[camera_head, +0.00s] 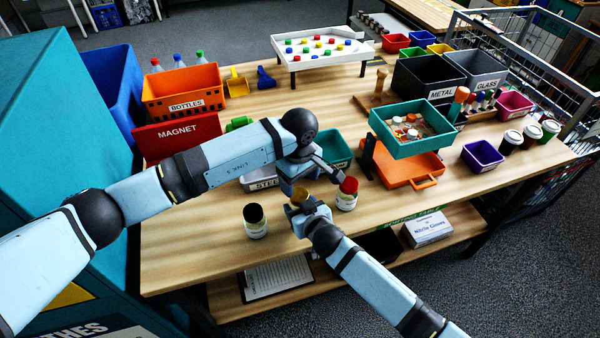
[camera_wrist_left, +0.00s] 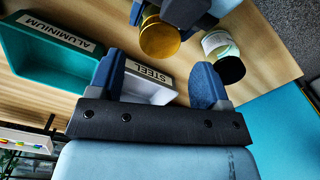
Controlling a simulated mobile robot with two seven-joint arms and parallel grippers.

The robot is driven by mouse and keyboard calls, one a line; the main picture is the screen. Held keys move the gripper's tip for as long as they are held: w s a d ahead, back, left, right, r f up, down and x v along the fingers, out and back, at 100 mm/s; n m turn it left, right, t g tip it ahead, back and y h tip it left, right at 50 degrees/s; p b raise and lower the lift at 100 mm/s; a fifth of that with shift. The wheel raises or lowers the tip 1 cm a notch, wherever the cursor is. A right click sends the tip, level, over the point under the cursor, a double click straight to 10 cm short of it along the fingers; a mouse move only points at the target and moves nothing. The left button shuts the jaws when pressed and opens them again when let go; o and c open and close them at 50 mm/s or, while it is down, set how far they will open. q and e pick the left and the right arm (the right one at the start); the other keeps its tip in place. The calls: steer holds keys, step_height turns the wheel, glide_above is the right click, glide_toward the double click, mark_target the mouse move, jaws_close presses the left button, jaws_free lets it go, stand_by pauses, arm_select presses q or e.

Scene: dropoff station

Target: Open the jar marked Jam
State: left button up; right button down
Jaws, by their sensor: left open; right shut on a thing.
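A gold-lidded jar (camera_head: 299,195) is in my right gripper (camera_head: 308,209), near the table's front edge. In the left wrist view its gold lid (camera_wrist_left: 160,38) shows between the right gripper's blue fingers; its body is mostly hidden. My left gripper (camera_head: 290,184) is open and empty just behind it, and its spread fingers (camera_wrist_left: 160,82) point toward the gold lid without touching it. A jar with a black lid (camera_head: 255,222) stands to the left, also in the left wrist view (camera_wrist_left: 223,57). A jar with a red lid (camera_head: 347,193) stands to the right. I cannot read which label says Jam.
A steel bin (camera_wrist_left: 147,88) and a teal aluminium bin (camera_wrist_left: 45,58) lie close behind the grippers. An orange tray (camera_head: 408,172) with a teal box (camera_head: 410,145) over it stands to the right. A red magnet box (camera_head: 175,135) is at left. Front-left tabletop is clear.

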mark_target(299, 194)
arm_select(q)
steer(key=shift+f, duration=2.4)
steer(key=c, duration=0.9)
steer(key=o, duration=1)
steer(key=shift+c, duration=0.2)
step_height(299, 194, up, 8)
steer(key=shift+f, duration=0.2)
steer(key=shift+c, duration=0.3)
steer(key=shift+f, duration=3.8)
